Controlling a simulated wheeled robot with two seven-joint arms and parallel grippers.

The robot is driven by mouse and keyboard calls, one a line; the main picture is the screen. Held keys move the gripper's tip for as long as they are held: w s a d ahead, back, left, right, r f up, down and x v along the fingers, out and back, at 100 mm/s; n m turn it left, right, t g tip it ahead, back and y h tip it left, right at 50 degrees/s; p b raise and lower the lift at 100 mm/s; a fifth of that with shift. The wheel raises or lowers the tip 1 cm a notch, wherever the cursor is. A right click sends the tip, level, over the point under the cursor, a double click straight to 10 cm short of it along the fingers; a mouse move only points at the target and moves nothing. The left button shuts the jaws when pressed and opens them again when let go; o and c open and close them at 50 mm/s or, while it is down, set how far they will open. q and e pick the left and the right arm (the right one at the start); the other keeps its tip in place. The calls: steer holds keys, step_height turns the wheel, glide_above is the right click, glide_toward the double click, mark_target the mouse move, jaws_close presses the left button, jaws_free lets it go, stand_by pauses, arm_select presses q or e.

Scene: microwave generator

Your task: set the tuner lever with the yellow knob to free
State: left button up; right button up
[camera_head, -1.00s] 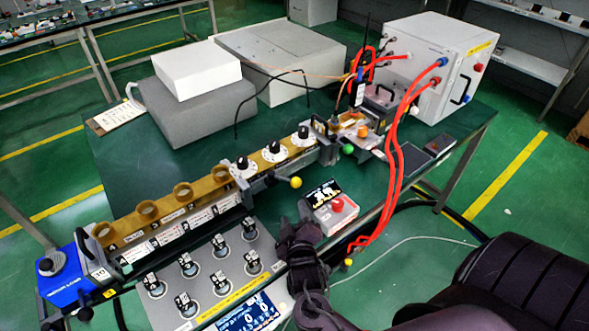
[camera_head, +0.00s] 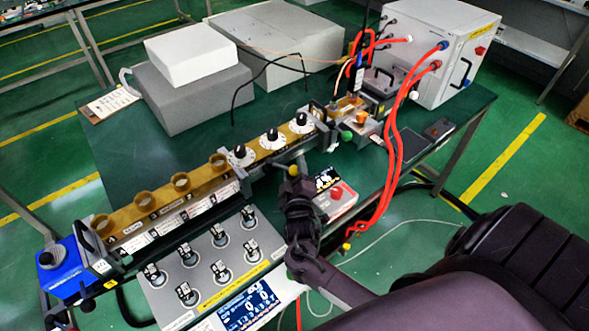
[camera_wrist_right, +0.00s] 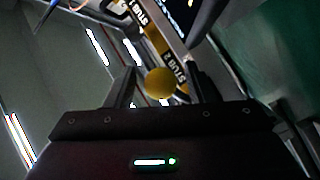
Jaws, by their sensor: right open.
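The yellow knob (camera_head: 293,170) is on the end of the tuner lever, on the near side of the brass waveguide with the black-and-white dials (camera_head: 270,136). In the right wrist view the yellow knob (camera_wrist_right: 159,82) shows as a ball between the two fingers, with gaps to both sides. My right gripper (camera_head: 294,181) is open around or just short of the knob; whether it touches cannot be told. The wrist view also shows the open right gripper (camera_wrist_right: 160,88). The lever's arm is mostly hidden behind the knob. My left gripper is out of view.
A control panel (camera_head: 205,262) with several toggle switches lies left of my right arm. A box with a red button (camera_head: 336,194) stands close on the right. Red cables (camera_head: 392,150) hang further right. A green ball knob (camera_head: 347,136) sits behind.

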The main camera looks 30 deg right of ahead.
steer(key=shift+c, duration=0.3)
steer(key=c, duration=0.5)
jaws_close()
